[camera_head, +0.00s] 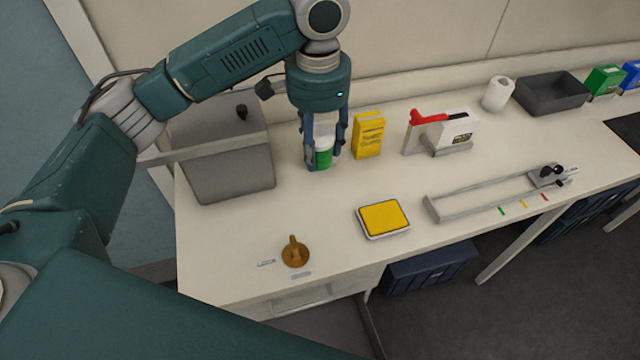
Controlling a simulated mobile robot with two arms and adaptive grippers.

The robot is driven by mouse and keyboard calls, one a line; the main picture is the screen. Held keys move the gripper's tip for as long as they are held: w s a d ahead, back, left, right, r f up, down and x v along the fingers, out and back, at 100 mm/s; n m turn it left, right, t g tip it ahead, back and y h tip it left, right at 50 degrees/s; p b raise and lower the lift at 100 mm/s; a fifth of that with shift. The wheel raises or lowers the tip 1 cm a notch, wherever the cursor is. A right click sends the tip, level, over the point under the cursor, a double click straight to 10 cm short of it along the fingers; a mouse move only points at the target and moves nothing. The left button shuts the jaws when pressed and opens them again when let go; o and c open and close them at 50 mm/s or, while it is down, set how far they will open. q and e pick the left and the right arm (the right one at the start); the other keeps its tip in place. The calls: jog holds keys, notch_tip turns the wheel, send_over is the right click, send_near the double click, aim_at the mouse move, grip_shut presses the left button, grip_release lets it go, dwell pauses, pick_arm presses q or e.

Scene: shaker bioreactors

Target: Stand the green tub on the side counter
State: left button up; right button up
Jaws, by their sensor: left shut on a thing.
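The green tub (323,158), with a white upper part, is upright between the fingers of my left gripper (323,164) at the back left of the counter (330,232). My left gripper points down and is shut on it. The fingers cover the tub's sides. I cannot tell whether the tub's base touches the counter. My right gripper is not in view.
A grey box (228,172) stands just left of the tub, and a yellow carton (369,135) just right. A yellow-topped tray (384,218), a brown knobbed object (295,252) and a metal rail frame (495,192) lie in front. Bare counter shows between them.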

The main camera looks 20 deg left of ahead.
pick_arm(q)
jog(key=f, duration=0.4)
jog(key=f+p, duration=0.1)
jog(key=f, duration=0.4)
jog(key=f+p, duration=0.1)
jog(key=f, duration=0.3)
jog(key=shift+w+f, duration=0.15)
jog(key=shift+w, duration=0.15)
jog(key=shift+w+a+f, duration=0.1)
jog(key=shift+w+f, duration=0.05)
jog(key=shift+f, duration=0.3)
jog(key=o, duration=1.2)
jog(key=shift+f, duration=0.1)
jog(key=shift+o, duration=0.2)
notch_tip(320, 180, up, 12)
jog(key=b, duration=0.2)
jog(key=shift+r+b, duration=0.2)
jog(key=shift+b, duration=0.15)
